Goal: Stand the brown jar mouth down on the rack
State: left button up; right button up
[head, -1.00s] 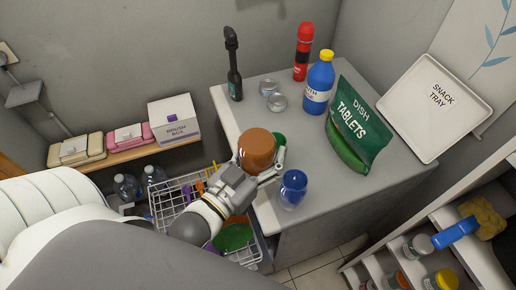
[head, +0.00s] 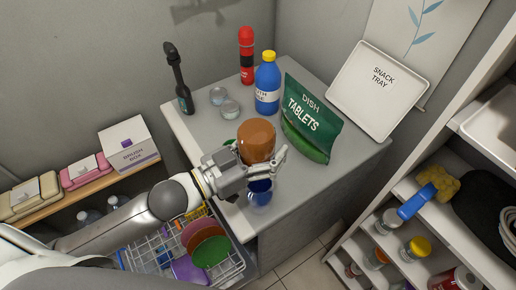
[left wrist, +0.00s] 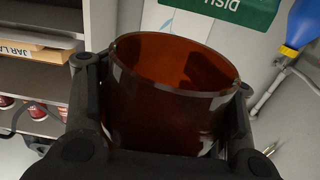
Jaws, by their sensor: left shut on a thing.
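The brown jar (head: 256,138) is amber and see-through. My left gripper (head: 258,163) is shut around its side, over the grey counter near the blue cup. In the head view the jar's upper end looks closed. In the left wrist view the jar (left wrist: 165,110) sits between both fingers, its open rim towards the top of the picture, where the blue bottle appears upside down. I cannot tell whether the jar touches the counter. The white wire rack (head: 141,252) is low, left of the counter, holding coloured plates; my left arm hides part of it. My right gripper is not in view.
The blue cup (head: 260,194) stands at the counter's front edge, partly behind my gripper. A shelf unit (head: 470,165) is at right.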

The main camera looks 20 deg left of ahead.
pick_arm(q)
jog(key=w+d+r+m+g+h, duration=0.1)
jog(key=w+d+m+g+h, duration=0.1)
jog(key=d+m+g+h, duration=0.2)
jog(key=shift+w+d+r+g, duration=0.35)
jog(key=shift+d+g, duration=0.25)
jog(key=shift+d, duration=0.15)
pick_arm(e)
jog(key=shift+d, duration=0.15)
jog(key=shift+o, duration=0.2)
